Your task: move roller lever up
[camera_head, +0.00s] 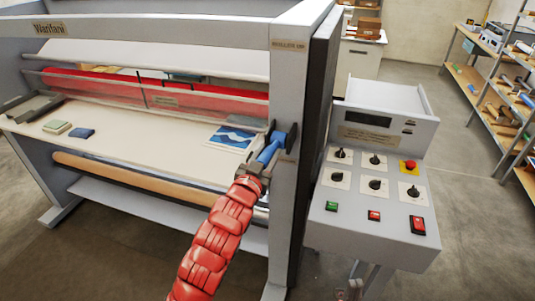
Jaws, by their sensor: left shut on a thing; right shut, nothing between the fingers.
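The roller lever (269,151) is a blue handle on the inner face of the laminator's right upright. It slants down and to the left from its pivot. My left gripper (259,164), at the end of the red padded arm, is shut on its lower end. The gripper hides part of the handle. A small part of my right gripper (350,291) shows at the bottom edge, below the control panel and away from the lever. Most of it is cut off by the frame.
The laminator bed (130,132) holds a blue picture sheet (231,138) and two small pads at left. A control panel (370,205) with knobs and buttons stands right of the upright (288,85). Shelves (500,95) stand far right. Floor between is clear.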

